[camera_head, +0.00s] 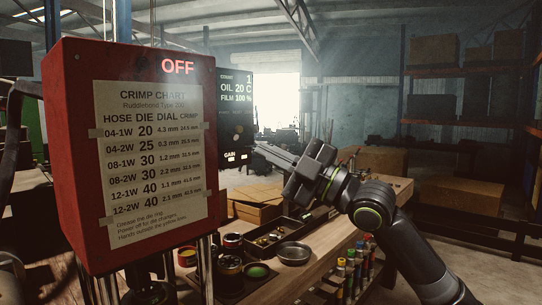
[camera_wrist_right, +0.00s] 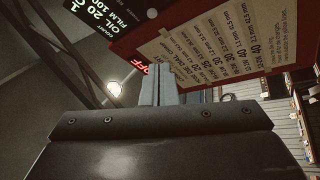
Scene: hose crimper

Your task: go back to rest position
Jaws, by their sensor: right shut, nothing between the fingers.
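My right gripper (camera_head: 264,150) reaches in from the lower right in the head view, raised above the workbench (camera_head: 335,232), with its fingers pointing left toward the red crimper box. In the right wrist view its two grey fingers (camera_wrist_right: 160,72) are together with nothing between them. The red box (camera_head: 62,150) stands large at the left, showing "OFF" in red letters and a paper crimp chart (camera_head: 150,160). The box also shows at the top of the right wrist view (camera_wrist_right: 135,48). My left gripper is in neither view.
The bench holds a metal bowl (camera_head: 293,253), a dark parts tray (camera_head: 268,238), round dies (camera_head: 230,266) and a cardboard box (camera_head: 256,205). A dark display (camera_head: 238,105) stands behind. Colored bottles (camera_head: 350,262) line the bench side. Shelving stands at the back right.

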